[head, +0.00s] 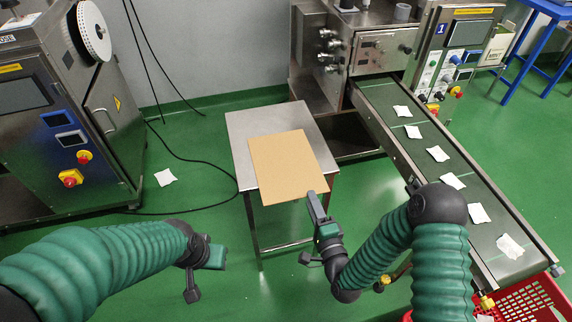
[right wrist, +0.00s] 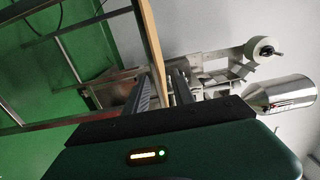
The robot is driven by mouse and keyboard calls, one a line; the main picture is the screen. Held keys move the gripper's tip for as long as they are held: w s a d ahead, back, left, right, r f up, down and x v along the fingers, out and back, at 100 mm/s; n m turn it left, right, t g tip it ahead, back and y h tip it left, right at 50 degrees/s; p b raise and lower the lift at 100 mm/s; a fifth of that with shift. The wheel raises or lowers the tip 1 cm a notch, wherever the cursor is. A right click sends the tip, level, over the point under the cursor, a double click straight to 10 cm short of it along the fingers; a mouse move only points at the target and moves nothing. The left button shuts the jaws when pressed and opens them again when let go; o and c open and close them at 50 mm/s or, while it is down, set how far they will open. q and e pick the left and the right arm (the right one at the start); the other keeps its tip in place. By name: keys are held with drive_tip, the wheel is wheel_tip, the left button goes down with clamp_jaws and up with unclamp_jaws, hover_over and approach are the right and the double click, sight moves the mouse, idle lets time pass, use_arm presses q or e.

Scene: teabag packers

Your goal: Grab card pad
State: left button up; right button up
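The brown card pad (head: 285,165) lies flat on a small steel table (head: 240,125), its near edge sticking out past the tabletop. My right gripper (head: 316,205) is at the pad's near right corner. In the right wrist view the pad's edge (right wrist: 149,35) runs in between the two fingers (right wrist: 163,88). The fingers stand apart, with a narrow gap seeming to show beside the pad. My left gripper (head: 215,257) hangs over the floor at lower left, away from the pad; its fingers cannot be made out.
A conveyor (head: 430,165) with several white teabags runs down the right side, with a red crate (head: 535,300) at its near end. A steel machine (head: 65,120) stands at left. A teabag (head: 165,177) lies on the green floor near a black cable (head: 190,160).

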sight(305, 188)
drive_tip(key=b+x, duration=0.1)
drive_tip(key=x, duration=0.4)
drive_tip(key=shift+w+a+f, duration=0.1)
drive_tip(key=shift+a+f, duration=0.05)
drive_tip(key=shift+a, duration=0.1)
drive_tip(key=shift+w+a, duration=0.3)
drive_tip(key=shift+a, duration=0.05)
drive_tip(key=shift+d, duration=0.3)
drive_tip(key=shift+c, duration=0.9)
drive_tip(key=shift+d, duration=0.1)
drive_tip(key=shift+c, duration=1.3)
clamp_jaws()
drive_tip(key=shift+s, duration=0.1)
